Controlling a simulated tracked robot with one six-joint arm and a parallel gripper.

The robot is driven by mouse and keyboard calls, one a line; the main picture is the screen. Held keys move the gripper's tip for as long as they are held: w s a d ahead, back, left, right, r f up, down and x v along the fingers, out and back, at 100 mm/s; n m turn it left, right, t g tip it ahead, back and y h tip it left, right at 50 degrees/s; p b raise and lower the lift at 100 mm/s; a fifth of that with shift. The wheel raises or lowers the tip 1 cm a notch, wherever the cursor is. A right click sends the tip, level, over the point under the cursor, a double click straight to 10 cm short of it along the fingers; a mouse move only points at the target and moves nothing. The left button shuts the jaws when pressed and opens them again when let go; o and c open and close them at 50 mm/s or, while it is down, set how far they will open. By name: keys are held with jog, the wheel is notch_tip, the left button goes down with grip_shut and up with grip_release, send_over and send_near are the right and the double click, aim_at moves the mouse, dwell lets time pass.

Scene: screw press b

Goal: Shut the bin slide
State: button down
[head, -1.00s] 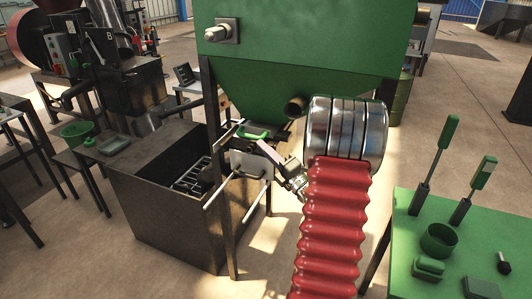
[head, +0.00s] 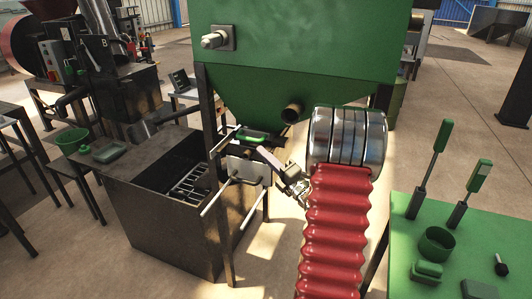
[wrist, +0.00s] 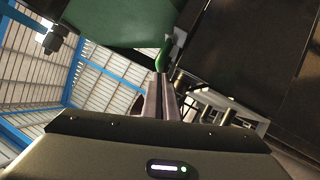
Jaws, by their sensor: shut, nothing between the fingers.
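The green bin (head: 300,75) is a large hopper on dark legs, narrowing toward its bottom. The slide's green handle (head: 250,137) shows under the bin's lower left part; it also shows in the wrist view (wrist: 162,55). My gripper (head: 262,152) is shut and empty, with its fingertips right by the handle. In the wrist view, the closed fingers (wrist: 160,78) point at the handle's lower end. I cannot tell whether they touch it. The slide plate is mostly hidden, so how far it is open is unclear.
Pale rods on a plate (head: 247,168) stick out just under the gripper. A green table (head: 460,225) with levers stands at the right.

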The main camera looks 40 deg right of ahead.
jog(key=a+v, duration=0.1)
jog(key=v, duration=1)
jog(key=shift+s+a+f, duration=0.3)
jog(key=shift+a+f, duration=0.05)
